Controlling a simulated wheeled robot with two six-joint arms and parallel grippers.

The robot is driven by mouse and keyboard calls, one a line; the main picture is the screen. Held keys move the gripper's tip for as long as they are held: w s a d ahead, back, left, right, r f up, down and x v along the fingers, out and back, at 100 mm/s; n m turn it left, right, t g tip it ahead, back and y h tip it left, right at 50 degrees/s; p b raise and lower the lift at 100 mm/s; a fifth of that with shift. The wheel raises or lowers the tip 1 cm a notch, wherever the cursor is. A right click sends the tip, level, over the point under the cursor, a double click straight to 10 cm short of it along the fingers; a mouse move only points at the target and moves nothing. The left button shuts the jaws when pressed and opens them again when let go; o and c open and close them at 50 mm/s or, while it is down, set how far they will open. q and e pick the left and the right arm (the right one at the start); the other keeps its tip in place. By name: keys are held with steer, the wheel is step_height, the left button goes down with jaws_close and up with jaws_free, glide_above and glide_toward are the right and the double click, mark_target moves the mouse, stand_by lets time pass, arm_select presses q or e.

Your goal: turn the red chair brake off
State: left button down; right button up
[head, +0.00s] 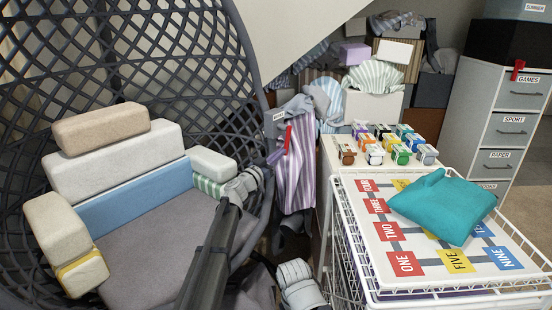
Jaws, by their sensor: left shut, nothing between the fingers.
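A small red lever (288,139) stands nearly upright, tilted slightly, at the right edge of the dark lattice chair (262,84). A small pale label (278,115) sits just above it, its text too small to read. My left gripper (275,157) is just below and left of the lever, its fingers shut with nothing between them. It seems close to the lever, but I cannot tell whether they touch. My left forearm crosses the seat and hides part of it.
Beige, white and blue cushions (118,170) fill the chair's left side. Striped cloth (300,175) hangs behind the lever. A white wire cart (340,225) with a numbered board and teal cushion (442,207) stands at right. Grey labelled drawers (507,130) stand behind.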

arm_select(q)
steer(key=shift+w+d+f+b, duration=0.45)
steer(key=shift+w+d+f, duration=0.15)
steer(key=shift+w, duration=0.2)
arm_select(e)
steer(key=shift+f, duration=0.6)
arm_select(q)
steer(key=shift+d, duration=0.1)
steer(key=s+a+f+b, duration=0.4)
steer(key=s, duration=0.1)
steer(key=s+a+f+b, duration=0.2)
steer(key=shift+s+a+f, duration=0.2)
steer(key=shift+s+f, duration=0.05)
steer(key=shift+s, duration=0.15)
steer(key=shift+s+a+f+b, duration=0.35)
steer(key=shift+s+b, duration=0.05)
steer(key=shift+b, duration=0.2)
arm_select(e)
step_height(320, 180, down, 7)
steer(key=d, duration=0.1)
steer(key=shift+s+f, duration=0.1)
steer(key=shift+s, duration=0.05)
